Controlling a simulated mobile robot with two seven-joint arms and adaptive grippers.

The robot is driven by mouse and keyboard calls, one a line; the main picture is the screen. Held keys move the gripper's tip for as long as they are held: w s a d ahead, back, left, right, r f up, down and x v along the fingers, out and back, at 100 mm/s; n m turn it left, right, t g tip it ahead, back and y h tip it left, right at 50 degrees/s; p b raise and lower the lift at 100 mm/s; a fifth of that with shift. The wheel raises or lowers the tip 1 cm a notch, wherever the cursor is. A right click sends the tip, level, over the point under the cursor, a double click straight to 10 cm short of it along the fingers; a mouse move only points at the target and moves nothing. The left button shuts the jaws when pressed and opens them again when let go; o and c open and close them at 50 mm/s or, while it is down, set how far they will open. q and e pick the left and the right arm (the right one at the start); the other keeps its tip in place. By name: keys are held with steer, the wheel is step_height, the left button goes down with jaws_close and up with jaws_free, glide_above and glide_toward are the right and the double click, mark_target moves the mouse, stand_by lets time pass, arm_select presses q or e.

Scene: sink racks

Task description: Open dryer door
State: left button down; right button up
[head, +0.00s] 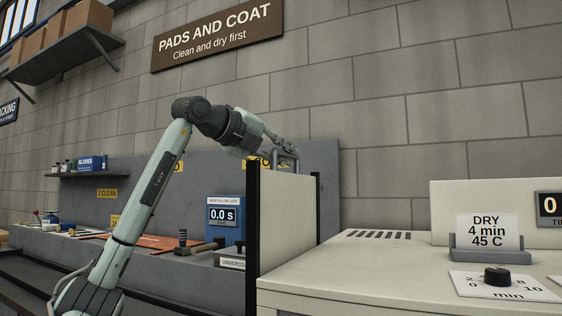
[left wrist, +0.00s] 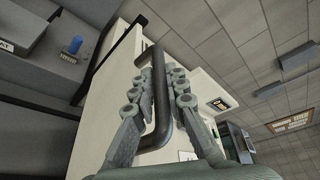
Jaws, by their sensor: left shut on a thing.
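The dryer is a cream cabinet (head: 380,265) at the right of the head view. Its door looks to be the upright cream panel (head: 288,215) between black edge strips, rising above the cabinet top at its left end. A dark bar handle (left wrist: 160,85) is fixed to the cream panel (left wrist: 105,110) in the left wrist view; in the head view it shows small at the panel's top. My left gripper (head: 281,146) is at this handle, with its fingers (left wrist: 167,88) on both sides of the bar, shut on it. My right gripper is not in view.
A card reading "DRY 4 min 45 C" (head: 487,231) and a black dial (head: 497,276) are on the cabinet top. A brick wall stands behind.

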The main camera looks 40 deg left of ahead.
arm_select(q)
steer(key=shift+r, duration=0.1)
steer(key=c, duration=1.5)
jaws_free()
steer(key=shift+c, duration=0.2)
steer(key=shift+s, duration=0.1)
steer(key=v, duration=1.2)
